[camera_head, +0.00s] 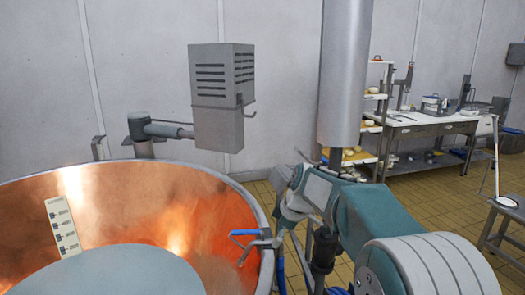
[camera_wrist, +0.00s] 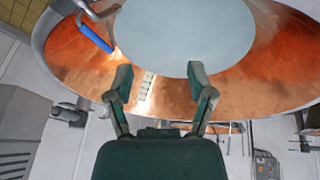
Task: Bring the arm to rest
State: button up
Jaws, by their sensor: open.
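My gripper (camera_wrist: 162,84) shows in the wrist view with its two dark green fingers spread apart and nothing between them. The copper vat (camera_head: 226,215) fills the lower left of the head view, with a pale liquid (camera_head: 105,272) inside. In the wrist view the copper wall (camera_wrist: 268,60) and the pale liquid (camera_wrist: 185,35) lie beyond the fingers. My arm (camera_head: 375,220) is bent at the right of the vat in the head view. The fingers cannot be clearly made out there.
A blue handle (camera_head: 245,233) sits by the vat's right rim, close to my arm. A grey vented box (camera_head: 221,90) stands behind the vat. A vertical metal column (camera_head: 345,75) rises behind my arm. A worktable (camera_head: 418,125) and shelves stand at the back right.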

jog(key=s+d+r+m, duration=0.4)
jog(key=s+r, duration=0.1)
jog(key=s, duration=0.3)
jog(key=s+d+f+m+t+h, duration=0.1)
jog(key=s+d+m, duration=0.1)
jog(key=s, duration=0.6)
jog(key=s+d+f+m+t+h, duration=0.1)
jog(key=s+d+m, duration=0.1)
jog(key=s+m, duration=0.3)
jog(key=s+d+f+m+t+h, duration=0.1)
jog(key=s+d+m, duration=0.2)
jog(key=s, duration=0.9)
jog(key=shift+m+h, duration=0.3)
jog(key=shift+m, duration=0.2)
jog(key=shift+c, duration=0.9)
